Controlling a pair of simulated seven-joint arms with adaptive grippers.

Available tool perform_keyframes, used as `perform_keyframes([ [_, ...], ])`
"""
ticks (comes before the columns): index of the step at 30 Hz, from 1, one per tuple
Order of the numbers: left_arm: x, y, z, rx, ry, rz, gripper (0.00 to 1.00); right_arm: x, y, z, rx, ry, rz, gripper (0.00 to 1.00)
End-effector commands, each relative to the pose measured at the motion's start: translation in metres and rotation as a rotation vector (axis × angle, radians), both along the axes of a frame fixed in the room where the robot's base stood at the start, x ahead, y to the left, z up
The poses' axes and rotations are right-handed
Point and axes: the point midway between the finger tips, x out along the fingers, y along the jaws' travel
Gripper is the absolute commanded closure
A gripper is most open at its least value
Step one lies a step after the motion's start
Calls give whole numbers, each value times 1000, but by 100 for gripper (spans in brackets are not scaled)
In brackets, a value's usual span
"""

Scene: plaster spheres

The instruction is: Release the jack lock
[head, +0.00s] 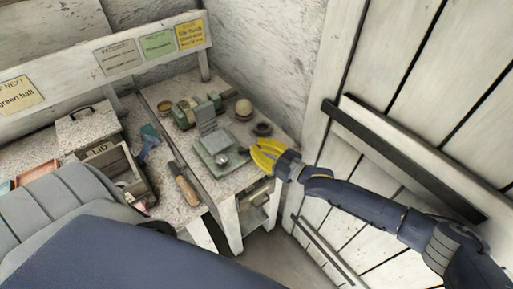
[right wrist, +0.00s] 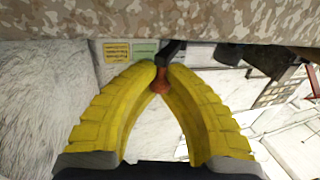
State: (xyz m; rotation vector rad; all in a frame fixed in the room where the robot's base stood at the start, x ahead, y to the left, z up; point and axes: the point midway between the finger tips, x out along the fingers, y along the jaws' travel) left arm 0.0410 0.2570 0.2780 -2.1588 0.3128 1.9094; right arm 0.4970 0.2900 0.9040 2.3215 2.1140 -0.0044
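My right gripper (head: 265,153) has yellow ribbed fingers and is at the right front corner of the workbench in the head view. In the right wrist view its fingertips (right wrist: 162,70) close in on both sides of a red-brown knob (right wrist: 160,84). The knob is on a short dark lever (right wrist: 173,50), which seems to be the jack lock. The fingers look shut on the knob, though the contact is partly hidden. The jack's body cannot be made out clearly. My left gripper is not in view.
Paper labels (head: 157,44) hang on the back board. A plank door (head: 395,100) stands close on the right.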

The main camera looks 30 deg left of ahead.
Motion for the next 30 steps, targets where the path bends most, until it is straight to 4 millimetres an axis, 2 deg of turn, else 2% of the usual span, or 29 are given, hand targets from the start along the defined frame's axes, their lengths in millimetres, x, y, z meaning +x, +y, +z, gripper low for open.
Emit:
perform_keyframes([
  [1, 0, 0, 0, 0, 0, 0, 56, 3, 1, 7, 10, -4, 4, 100],
  [18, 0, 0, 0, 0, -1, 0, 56, 4, 1, 8, 15, -2, 14, 100],
  [19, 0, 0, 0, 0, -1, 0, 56, 4, 1, 8, 15, -2, 14, 91],
  [27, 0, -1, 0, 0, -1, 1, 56, 2, 1, 4, 8, -1, 14, 59],
  [30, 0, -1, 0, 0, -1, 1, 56, 2, 1, 4, 7, -1, 14, 59],
])
